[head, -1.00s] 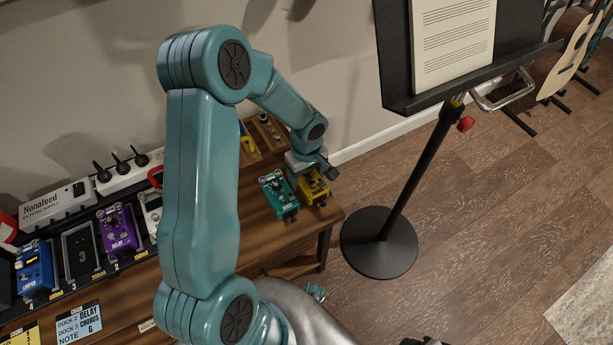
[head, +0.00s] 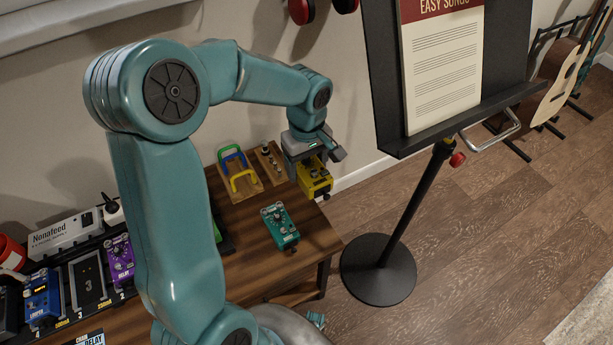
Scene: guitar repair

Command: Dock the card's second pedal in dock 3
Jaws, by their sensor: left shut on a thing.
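My left gripper (head: 314,162) is shut on a yellow pedal (head: 314,180) and holds it above the right end of the wooden workbench. A teal pedal (head: 280,225) lies on the bench below and left of it. Dock 3 (head: 88,280), a dark plate marked 3, is empty on the pedalboard at the left. A purple delay pedal (head: 120,260) sits to its right in dock 2, partly hidden by my arm. A blue looper pedal (head: 42,295) sits to its left. My right gripper is not in view.
A power supply (head: 62,233) stands behind the pedalboard. A wooden holder with coloured handles (head: 239,176) and a small wooden rack (head: 270,160) stand at the bench's back. A black music stand (head: 400,230) stands right of the bench. My left arm hides the bench's middle.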

